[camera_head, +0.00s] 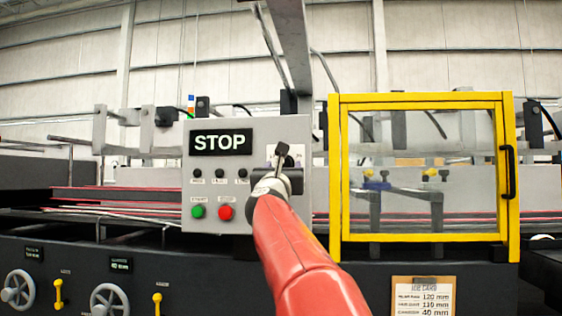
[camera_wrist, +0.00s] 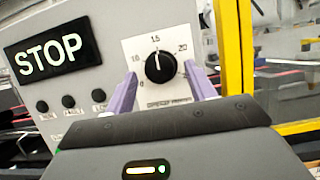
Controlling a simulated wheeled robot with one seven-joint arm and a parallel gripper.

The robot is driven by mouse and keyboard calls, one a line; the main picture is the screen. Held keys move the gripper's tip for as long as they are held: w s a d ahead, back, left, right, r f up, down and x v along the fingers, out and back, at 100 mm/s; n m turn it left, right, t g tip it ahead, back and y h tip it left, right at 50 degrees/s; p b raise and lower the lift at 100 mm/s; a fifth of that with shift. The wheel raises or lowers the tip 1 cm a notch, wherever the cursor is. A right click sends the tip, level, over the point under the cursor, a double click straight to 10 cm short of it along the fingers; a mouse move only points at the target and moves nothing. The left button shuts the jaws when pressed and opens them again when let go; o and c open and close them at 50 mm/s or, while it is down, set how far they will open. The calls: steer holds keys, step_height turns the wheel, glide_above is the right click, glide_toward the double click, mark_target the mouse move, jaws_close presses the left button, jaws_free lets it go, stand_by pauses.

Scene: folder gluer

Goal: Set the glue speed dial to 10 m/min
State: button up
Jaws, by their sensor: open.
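The glue speed dial (camera_wrist: 160,67) is a round black knob on a white scale plate (camera_wrist: 183,40) in the wrist view. Its white pointer line aims almost straight up, near the mark that reads about 15. Marks that look like 10 at left and 20 at right also show. The caption under the knob is blurred. My gripper (camera_wrist: 161,74) is open, its two purple fingers at the left and right of the knob; I cannot tell whether they touch it.
The grey control panel (camera_head: 255,217) bears a STOP display (camera_head: 221,141), several small black knobs, a green button (camera_head: 198,211) and a red button (camera_head: 225,212). A yellow-framed guard door (camera_head: 335,180) stands close at right. A job card (camera_head: 423,296) hangs below it.

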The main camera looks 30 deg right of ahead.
steer(key=shift+w+d+r, duration=0.25)
steer(key=shift+w+d, duration=0.15)
steer(key=shift+w, duration=0.1)
steer(key=c, duration=1)
steer(key=shift+o, duration=0.2)
steer(key=shift+n, duration=0.4)
